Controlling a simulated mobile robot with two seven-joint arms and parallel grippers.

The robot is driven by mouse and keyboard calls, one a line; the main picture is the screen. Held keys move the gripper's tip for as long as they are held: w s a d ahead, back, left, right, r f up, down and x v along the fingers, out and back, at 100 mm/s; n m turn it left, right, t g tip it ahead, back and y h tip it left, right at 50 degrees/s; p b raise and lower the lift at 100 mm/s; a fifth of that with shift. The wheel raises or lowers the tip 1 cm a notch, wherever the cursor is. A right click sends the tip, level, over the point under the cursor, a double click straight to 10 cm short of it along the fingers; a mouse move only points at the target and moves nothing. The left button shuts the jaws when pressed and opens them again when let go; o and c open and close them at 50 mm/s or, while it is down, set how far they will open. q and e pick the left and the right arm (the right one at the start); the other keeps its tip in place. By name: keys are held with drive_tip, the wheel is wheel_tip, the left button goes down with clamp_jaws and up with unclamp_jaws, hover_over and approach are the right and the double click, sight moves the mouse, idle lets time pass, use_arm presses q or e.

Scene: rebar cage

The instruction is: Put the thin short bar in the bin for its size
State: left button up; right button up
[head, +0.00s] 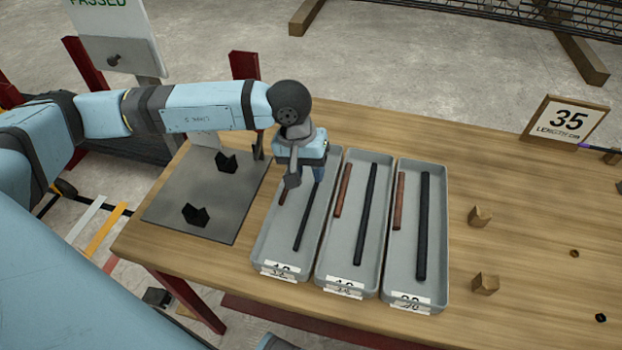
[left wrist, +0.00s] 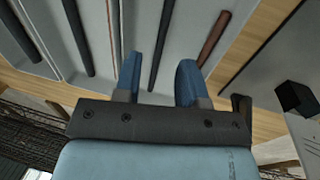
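Three grey bins stand side by side on the table: the left bin (head: 262,247), the middle bin (head: 324,268) and the right bin (head: 441,270). The left bin holds a short rust-brown bar (left wrist: 213,38), mostly hidden by my gripper in the head view, and a thin longer dark bar (head: 304,226). My left gripper (head: 305,187) is over the far part of the left bin. In the left wrist view its fingers (left wrist: 159,72) are apart with nothing gripped, and the dark bar shows between them. The rust-brown bar lies just right of the fingers there. My right gripper is out of view.
The middle and right bins each hold a rust-brown bar (head: 343,190) and a longer dark bar (head: 423,225). A grey plate (head: 190,205) with black blocks lies left.

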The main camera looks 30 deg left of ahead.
use_arm(q)
wheel_tip(320, 180, up, 8)
drive_tip(key=a, duration=0.1)
drive_tip(key=shift+s+a, duration=0.2)
drive_tip(key=shift+a, duration=0.05)
drive_tip(key=shift+s+f, duration=0.1)
idle(0.3)
